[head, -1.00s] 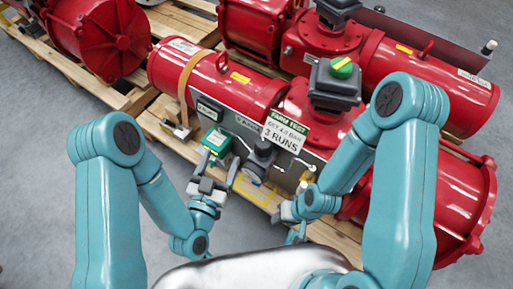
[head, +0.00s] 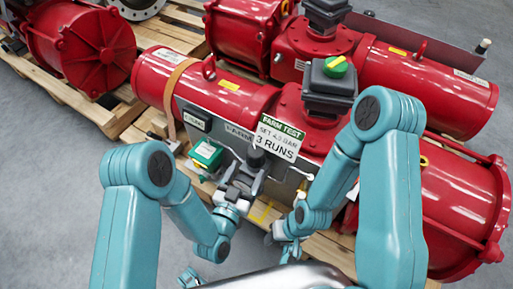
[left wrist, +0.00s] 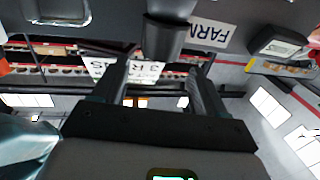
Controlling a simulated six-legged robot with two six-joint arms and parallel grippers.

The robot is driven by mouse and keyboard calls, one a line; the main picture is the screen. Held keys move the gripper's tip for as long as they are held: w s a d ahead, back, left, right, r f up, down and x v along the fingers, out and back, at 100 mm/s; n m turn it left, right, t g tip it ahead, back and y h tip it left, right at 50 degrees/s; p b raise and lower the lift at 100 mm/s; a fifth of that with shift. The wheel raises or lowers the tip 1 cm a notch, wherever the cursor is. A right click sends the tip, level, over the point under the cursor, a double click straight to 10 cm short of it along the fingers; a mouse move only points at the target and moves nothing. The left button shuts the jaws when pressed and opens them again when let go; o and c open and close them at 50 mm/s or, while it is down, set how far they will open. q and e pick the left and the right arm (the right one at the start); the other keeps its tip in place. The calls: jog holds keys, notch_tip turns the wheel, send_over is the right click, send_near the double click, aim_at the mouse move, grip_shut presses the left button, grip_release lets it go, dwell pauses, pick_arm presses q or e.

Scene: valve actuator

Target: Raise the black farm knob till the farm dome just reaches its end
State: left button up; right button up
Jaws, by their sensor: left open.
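The black farm knob (head: 257,158) is on the front of the grey panel, below the FARM TEST sign, and is partly hidden by my left gripper in the head view. In the left wrist view, a dark rounded knob (left wrist: 165,38) shows beyond the gap between the fingers. My left gripper (head: 246,176) is open, close in front of the knob; I cannot tell if it touches. A green-and-yellow dome (head: 335,66) tops a black box above the panel; no label shows that it is the farm dome. My right gripper (head: 283,230) is low right of the panel, its jaws unclear.
The FARM TEST sign (head: 277,137) hangs right above the knob. White-tipped levers stand at the panel's right. Large red actuators (head: 218,88) lie on wooden pallets behind. Grey floor is clear at left.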

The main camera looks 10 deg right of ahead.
aim_at(256, 149)
pick_arm(q)
jog(key=b+x, duration=0.1)
jog(key=x, duration=0.7)
jog(key=shift+w+d, duration=0.15)
jog(key=shift+w, duration=0.1)
